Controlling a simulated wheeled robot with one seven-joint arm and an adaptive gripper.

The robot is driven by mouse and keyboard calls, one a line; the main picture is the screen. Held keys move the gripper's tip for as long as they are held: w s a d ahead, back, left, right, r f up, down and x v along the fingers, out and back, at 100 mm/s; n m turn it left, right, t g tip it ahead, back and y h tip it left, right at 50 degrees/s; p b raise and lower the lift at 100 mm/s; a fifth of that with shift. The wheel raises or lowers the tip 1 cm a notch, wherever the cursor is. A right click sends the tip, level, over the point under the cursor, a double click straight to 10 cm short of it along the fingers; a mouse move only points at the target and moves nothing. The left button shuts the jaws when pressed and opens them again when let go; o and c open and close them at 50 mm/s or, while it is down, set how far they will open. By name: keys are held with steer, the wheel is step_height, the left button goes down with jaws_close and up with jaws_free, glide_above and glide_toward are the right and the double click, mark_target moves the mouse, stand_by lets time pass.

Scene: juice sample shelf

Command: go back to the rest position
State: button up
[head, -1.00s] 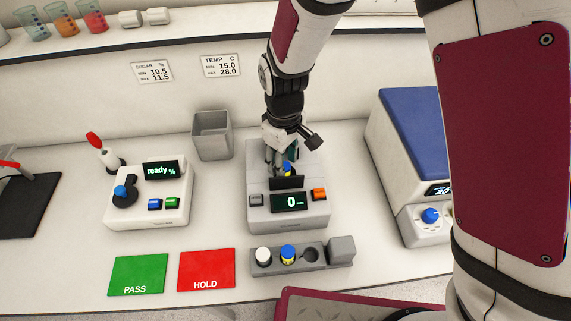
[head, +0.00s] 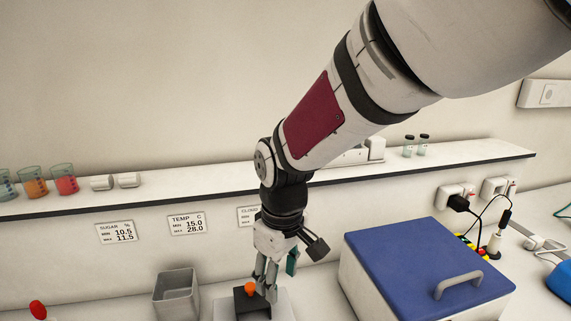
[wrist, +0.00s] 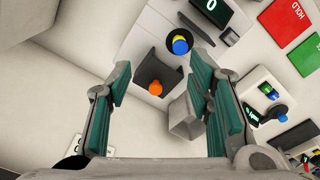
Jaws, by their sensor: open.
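My gripper (head: 268,280) is open and empty, pointing down above the meter (head: 222,308). In the wrist view its two green-padded fingers (wrist: 160,88) stand wide apart, with the meter (wrist: 145,40) below and between them. A vial with a blue top and yellow band (wrist: 180,44) stands in a dark round spot on the meter, clear of the fingers. Beside it is a black block with an orange knob (wrist: 156,87), which also shows under my gripper in the head view (head: 250,289). The meter's display reads 0 in the wrist view.
A grey bin (head: 176,295) stands left of the meter. A blue-lidded box (head: 425,265) with a handle stands close on the right. A shelf (head: 220,178) with beakers runs behind. The wrist view shows green PASS and red HOLD pads (wrist: 287,30).

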steer(key=s+d+r+m+t, duration=0.1)
steer(key=s+d+r+m, duration=0.15)
steer(key=d+r, duration=0.35)
steer(key=s+d+r+m+t, duration=0.1)
steer(key=s+d+r+m, duration=0.2)
steer(key=d, duration=0.4)
steer(key=s+d+r+m+t+b, duration=0.1)
steer(key=s+d+r+m+t, duration=0.1)
steer(key=s+d+m, duration=0.2)
steer(key=s+d, duration=0.3)
steer(key=shift+s+d+r+t+h, duration=0.3)
steer(key=shift+s+d+r+t, duration=0.05)
steer(key=shift+t, duration=0.05)
steer(key=shift+m, duration=0.25)
